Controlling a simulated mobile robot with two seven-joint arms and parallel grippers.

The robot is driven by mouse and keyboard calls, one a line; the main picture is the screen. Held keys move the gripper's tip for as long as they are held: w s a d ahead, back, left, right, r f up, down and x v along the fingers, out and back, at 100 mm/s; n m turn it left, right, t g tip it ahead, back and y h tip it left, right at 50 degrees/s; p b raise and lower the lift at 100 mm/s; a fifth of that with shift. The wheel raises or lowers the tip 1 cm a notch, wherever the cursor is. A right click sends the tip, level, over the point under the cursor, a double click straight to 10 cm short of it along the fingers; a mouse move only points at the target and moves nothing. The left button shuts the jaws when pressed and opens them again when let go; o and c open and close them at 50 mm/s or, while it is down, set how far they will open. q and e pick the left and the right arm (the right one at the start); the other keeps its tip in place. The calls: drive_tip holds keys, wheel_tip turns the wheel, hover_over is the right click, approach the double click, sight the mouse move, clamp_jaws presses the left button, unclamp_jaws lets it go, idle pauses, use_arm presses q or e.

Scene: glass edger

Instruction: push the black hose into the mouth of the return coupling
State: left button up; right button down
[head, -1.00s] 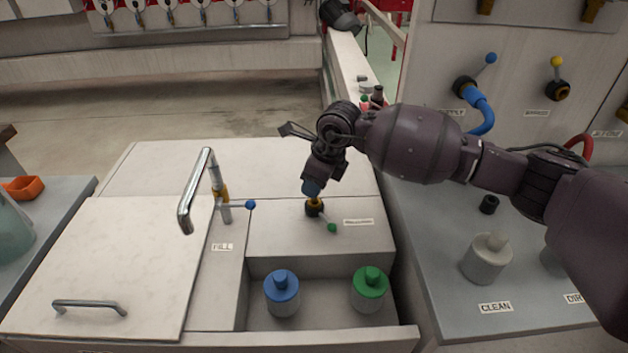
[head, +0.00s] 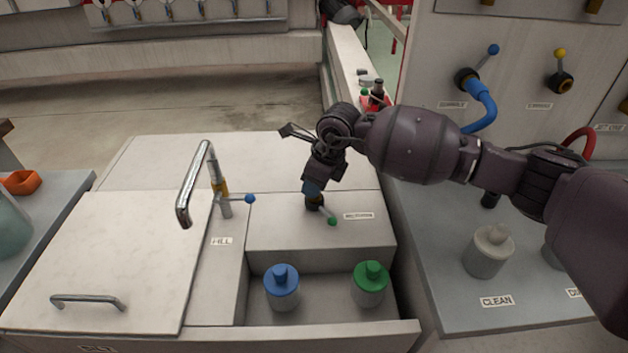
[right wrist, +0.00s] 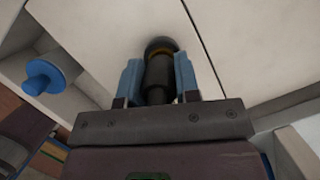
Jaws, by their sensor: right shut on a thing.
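The return coupling (head: 314,205) stands on the white top of the machine, with a green-tipped lever (head: 332,221) beside it. My right gripper (head: 312,189) points down right over it, its blue fingers close to the coupling and hiding most of it. In the right wrist view the fingers are shut on the black hose (right wrist: 158,78), one on each side. The hose's far end meets the dark, yellow-banded coupling (right wrist: 160,45) and looks in line with it. How deep the hose sits in the mouth is hidden. My left gripper is out of view.
A bent metal spout (head: 193,180) and a blue-tipped lever (head: 250,199) stand left of the coupling. A blue-capped bottle (head: 281,290) and a green-capped bottle (head: 370,286) sit in the front recess. A grey counter (head: 450,290) lies to the right.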

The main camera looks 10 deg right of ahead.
drive_tip(key=shift+f, duration=0.55)
drive_tip(key=c, duration=0.8)
unclamp_jaws()
drive_tip(key=shift+o, duration=0.2)
drive_tip(key=p+v, duration=0.1)
drive_tip(key=v, duration=1)
drive_tip(key=shift+p, duration=0.3)
drive_tip(key=shift+a+f, duration=0.1)
